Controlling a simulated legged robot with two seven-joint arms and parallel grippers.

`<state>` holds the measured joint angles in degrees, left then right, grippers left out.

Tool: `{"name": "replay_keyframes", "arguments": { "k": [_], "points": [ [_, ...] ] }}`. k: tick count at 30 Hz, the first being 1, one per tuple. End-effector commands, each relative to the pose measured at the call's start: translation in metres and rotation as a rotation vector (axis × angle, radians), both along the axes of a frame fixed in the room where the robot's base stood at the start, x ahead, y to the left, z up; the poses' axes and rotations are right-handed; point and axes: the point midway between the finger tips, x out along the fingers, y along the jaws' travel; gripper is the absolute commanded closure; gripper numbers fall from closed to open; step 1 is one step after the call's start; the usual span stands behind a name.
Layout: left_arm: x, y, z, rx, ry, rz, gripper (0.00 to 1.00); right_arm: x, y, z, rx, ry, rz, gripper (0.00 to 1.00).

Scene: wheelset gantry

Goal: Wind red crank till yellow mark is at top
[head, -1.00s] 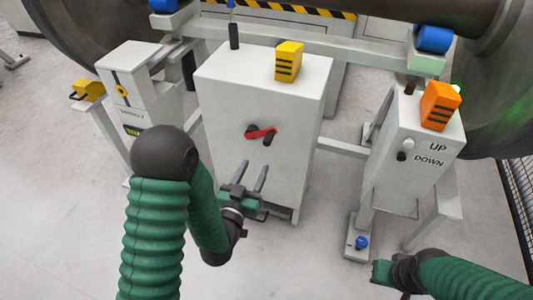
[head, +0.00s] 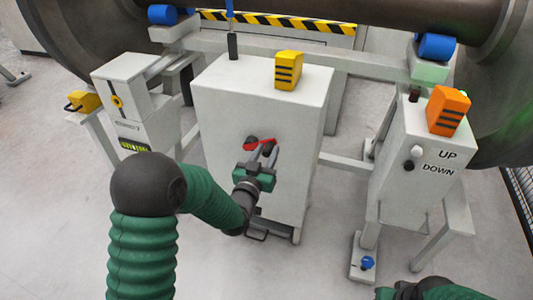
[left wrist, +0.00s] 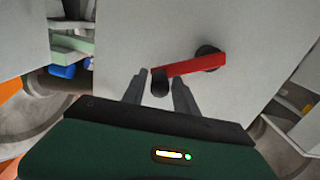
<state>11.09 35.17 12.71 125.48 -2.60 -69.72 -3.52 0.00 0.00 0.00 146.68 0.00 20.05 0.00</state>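The red crank (head: 262,142) is on the front of the white cabinet (head: 220,110). In the left wrist view the red arm (left wrist: 195,65) runs from a black hub at the right to a black handle (left wrist: 160,82) at the left. My left gripper (head: 264,152) is at the crank, with its fingers apart on either side of the handle; I cannot tell whether they touch it. My right gripper (head: 388,293) is partly cut off at the bottom edge; its fingers are not clear. A yellow round mark (head: 117,102) shows on the box at the left.
A yellow block (head: 289,70) sits on the cabinet top. A box with UP and DOWN labels (head: 425,150) stands at right, with an orange block (head: 447,111) on it. A large wheelset (head: 350,14) lies behind. The floor in front is partly clear.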

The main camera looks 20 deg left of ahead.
Motion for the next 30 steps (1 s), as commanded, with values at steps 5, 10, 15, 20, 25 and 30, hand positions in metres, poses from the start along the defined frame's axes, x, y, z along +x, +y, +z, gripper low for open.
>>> {"name": "replay_keyframes", "arguments": {
  "k": [5,10,15,20,25,30],
  "points": [
    [-0.0002,0.0001,-0.0003,0.0,0.0,0.0,0.9,0.0,0.0,0.0,0.0,0.0,0.0,1.0],
    [-0.0003,0.0001,-0.0004,0.0,0.0,0.0,1.0,0.0,0.0,-0.0001,0.0,0.0,0.0,1.0],
    [-0.0003,0.0002,-0.0004,0.0,0.0,0.0,1.0,0.0,0.0,-0.0001,0.0,0.0,0.0,1.0],
    [-0.0004,0.0002,-0.0005,0.0,0.0,0.001,1.0,0.0,0.0,-0.0001,0.0,0.0,0.0,1.0],
    [-0.0005,0.0003,-0.0006,0.0,0.0,0.001,1.0,0.0,0.0,-0.0001,0.0,0.0,0.0,1.0],
    [-0.0005,0.0003,-0.0007,0.0,0.001,0.001,1.0,0.0,0.0,-0.0001,0.0,0.0,0.0,1.0]
  ]
}}
